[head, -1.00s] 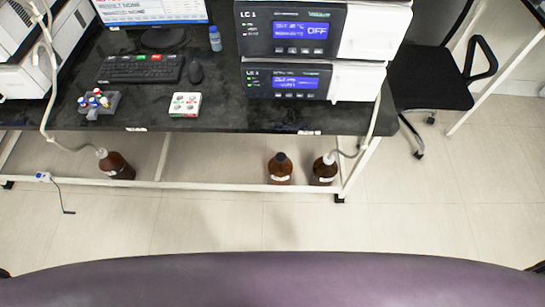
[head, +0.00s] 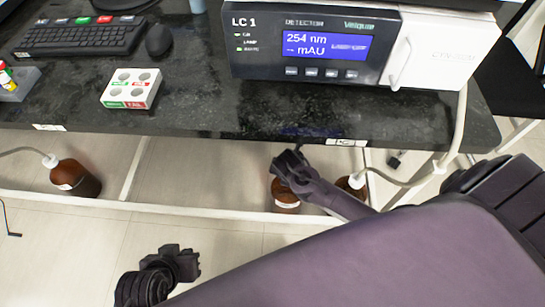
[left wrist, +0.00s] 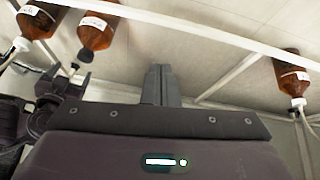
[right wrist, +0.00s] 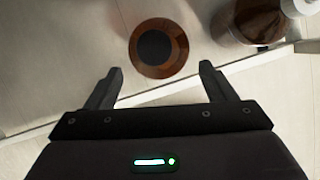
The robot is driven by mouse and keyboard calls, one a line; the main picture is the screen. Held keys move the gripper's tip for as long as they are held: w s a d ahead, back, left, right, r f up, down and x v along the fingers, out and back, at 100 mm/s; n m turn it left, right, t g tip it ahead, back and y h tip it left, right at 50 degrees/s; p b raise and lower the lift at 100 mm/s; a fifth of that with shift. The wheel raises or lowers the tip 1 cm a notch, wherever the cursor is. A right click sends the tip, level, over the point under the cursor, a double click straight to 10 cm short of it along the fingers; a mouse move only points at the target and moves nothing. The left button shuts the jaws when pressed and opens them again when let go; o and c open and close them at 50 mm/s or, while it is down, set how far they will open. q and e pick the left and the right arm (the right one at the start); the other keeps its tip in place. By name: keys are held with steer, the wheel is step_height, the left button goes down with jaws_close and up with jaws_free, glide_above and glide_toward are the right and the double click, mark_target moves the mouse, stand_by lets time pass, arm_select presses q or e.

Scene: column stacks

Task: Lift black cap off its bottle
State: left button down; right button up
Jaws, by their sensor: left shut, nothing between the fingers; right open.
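The brown bottle (head: 285,201) stands on the floor below the bench's front edge. My right gripper hides its black cap in the head view. In the right wrist view the black cap (right wrist: 154,47) is seen from above, on the bottle, beyond and between my open right fingers (right wrist: 155,85), which do not touch it in this view. The left wrist view shows the cap (left wrist: 75,66) beside my right gripper. My left gripper (head: 190,264) is shut and empty, low and left of the bottle; its closed fingers show in the left wrist view (left wrist: 159,85).
A second brown bottle (head: 350,186) with a white cap and tube stands close on the right. A third bottle (head: 76,178) stands far left. The white frame bar (head: 200,210) runs before the bottles. The black bench top (head: 240,118) overhangs behind.

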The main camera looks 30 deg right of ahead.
steer(key=shift+w+f+n+b, duration=0.4)
steer(key=shift+w+f+b, duration=0.15)
steer(key=shift+w+f, duration=0.3)
steer(key=shift+d+f, duration=0.1)
steer(key=shift+f, duration=0.2)
steer(key=shift+b+x, duration=0.85)
steer(key=shift+x, duration=0.4)
arm_select(q)
steer(key=w+d+r+t+h, duration=0.1)
steer(key=w+r+t, duration=0.3)
steer(key=r, duration=0.4)
steer(key=w+r+t+h+b, duration=0.1)
steer(key=w+r+t+h, duration=0.1)
steer(key=w+r+t, duration=0.2)
steer(key=w+d+r+t+h, duration=0.1)
steer(key=w+r+t, duration=0.3)
steer(key=r, duration=0.7)
steer(key=shift+w+d+r+t+h, duration=0.2)
steer(key=shift+d+r+t+h, duration=0.25)
steer(key=shift+t, duration=0.35)
arm_select(e)
steer(key=shift+x, duration=1.2)
arm_select(q)
steer(key=shift+a+r, duration=0.15)
steer(key=shift+r, duration=0.15)
arm_select(e)
steer(key=shift+s+f, duration=0.1)
steer(key=shift+f, duration=0.05)
steer(key=c, duration=1)
